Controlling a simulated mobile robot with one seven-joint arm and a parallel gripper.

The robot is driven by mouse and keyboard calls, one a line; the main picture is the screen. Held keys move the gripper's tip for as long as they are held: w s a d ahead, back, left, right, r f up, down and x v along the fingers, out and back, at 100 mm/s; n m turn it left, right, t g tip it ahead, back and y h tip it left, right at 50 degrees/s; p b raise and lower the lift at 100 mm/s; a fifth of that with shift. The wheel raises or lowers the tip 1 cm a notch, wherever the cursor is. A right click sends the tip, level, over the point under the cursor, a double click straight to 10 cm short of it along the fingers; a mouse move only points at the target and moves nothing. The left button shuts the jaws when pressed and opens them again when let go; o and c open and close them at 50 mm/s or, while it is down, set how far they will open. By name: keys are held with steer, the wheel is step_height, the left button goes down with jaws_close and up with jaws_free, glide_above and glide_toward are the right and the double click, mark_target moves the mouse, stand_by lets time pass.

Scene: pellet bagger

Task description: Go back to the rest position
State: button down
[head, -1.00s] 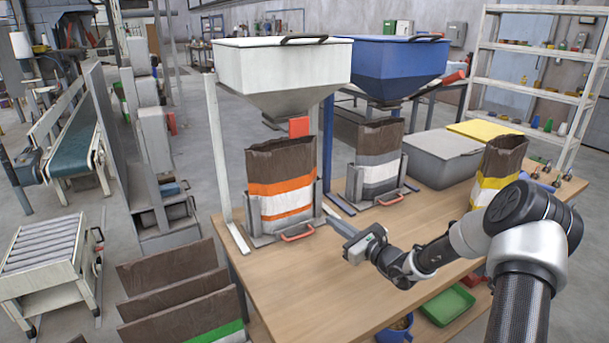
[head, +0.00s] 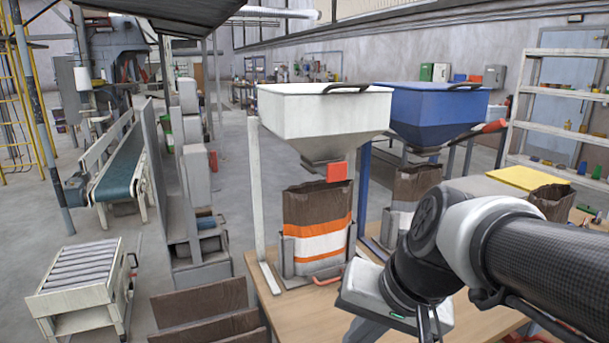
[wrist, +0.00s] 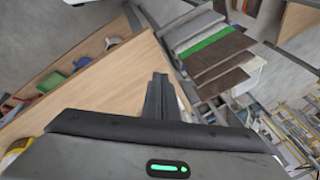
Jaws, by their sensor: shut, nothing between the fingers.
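My gripper shows in the wrist view (wrist: 157,97), its dark fingers together with nothing between them, above the bare wooden table (wrist: 115,85). In the head view my arm reaches in from the right, bent, with the hand low over the table (head: 300,318), in front of the bags. A brown bag with orange and white bands (head: 318,238) stands upright in a holder under the white hopper (head: 325,120). The blue hopper (head: 435,112) stands to its right, over a second bag (head: 410,190) partly hidden by my arm.
A red-handled clamp (head: 328,281) sits at the front of the first holder. Brown bags (head: 198,302) stand at the table's left. A roller stand (head: 85,262) and a conveyor (head: 122,170) are further left. A yellow lid (head: 528,178) and shelves (head: 565,125) are at right.

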steer(key=s+d+r+n+t+h+b, duration=0.1)
steer(key=s+d+n+t+h, duration=0.2)
steer(key=d, duration=0.4)
step_height(320, 180, up, 17)
steer(key=s+g+p, duration=0.1)
steer(key=p, duration=1.5)
steer(key=shift+a+f, duration=0.15)
steer(key=shift+a, duration=0.2)
